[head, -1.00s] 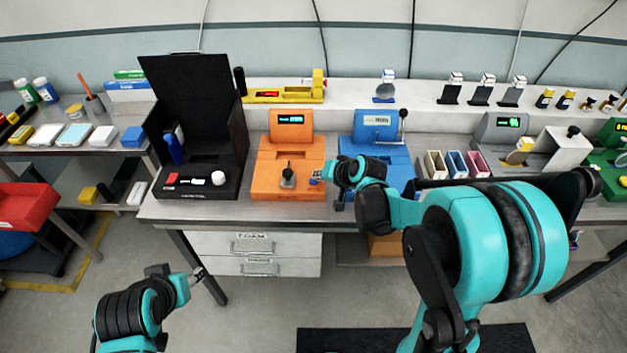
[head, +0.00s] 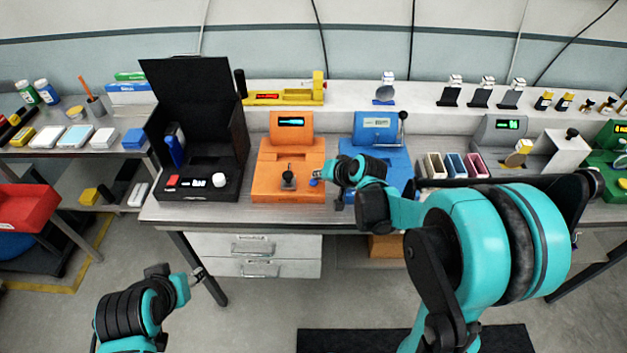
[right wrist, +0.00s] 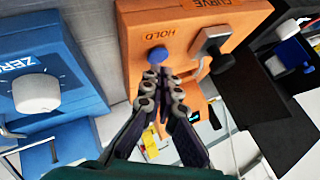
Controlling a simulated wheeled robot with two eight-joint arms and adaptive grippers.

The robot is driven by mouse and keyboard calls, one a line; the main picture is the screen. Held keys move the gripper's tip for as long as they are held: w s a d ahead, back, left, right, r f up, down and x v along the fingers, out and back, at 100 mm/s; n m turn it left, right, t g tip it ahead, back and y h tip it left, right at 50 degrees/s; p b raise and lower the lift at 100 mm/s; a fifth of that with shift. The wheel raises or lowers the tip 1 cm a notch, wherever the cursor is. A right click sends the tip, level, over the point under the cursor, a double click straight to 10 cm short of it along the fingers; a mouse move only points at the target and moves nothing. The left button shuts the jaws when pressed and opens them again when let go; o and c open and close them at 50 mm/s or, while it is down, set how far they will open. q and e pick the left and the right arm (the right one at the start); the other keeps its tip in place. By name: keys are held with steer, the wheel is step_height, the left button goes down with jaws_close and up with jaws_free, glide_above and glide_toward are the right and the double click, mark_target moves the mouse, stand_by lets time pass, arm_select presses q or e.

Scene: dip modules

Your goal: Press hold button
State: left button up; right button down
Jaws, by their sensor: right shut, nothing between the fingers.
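The orange module (head: 262,182) stands on the bench with a lit display, a black lever and a round blue hold button (head: 314,182) at its front right. In the right wrist view the blue button (right wrist: 158,55) sits beside the word HOLD. My right gripper (head: 320,177) is shut and empty. Its fingertips (right wrist: 165,71) are at the button's lower edge in the wrist view; I cannot tell whether they touch or press it. My left gripper (head: 198,273) is low at the left, away from the bench; its fingers are too small to judge.
A blue module (head: 377,150) with a white ZERO knob (right wrist: 37,93) stands right of the orange one in the head view. An open black case (head: 228,172) stands to its left. The black lever (right wrist: 212,55) rises close to the button.

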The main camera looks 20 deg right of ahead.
step_height(320, 180, up, 6)
steer(key=p, duration=0.4)
steer(key=shift+f, duration=0.15)
steer(key=s+r+n+h+b, duration=0.1)
steer(key=s+n, duration=0.1)
steer(key=s, duration=1)
steer(key=s+a+r+n+g+h, duration=0.1)
steer(key=s+n+h, duration=0.1)
steer(key=s, duration=1)
steer(key=shift+s+n+g+b, duration=0.3)
steer(key=shift+s+n+b, duration=0.1)
steer(key=shift+n, duration=0.1)
steer(key=shift+r, duration=0.15)
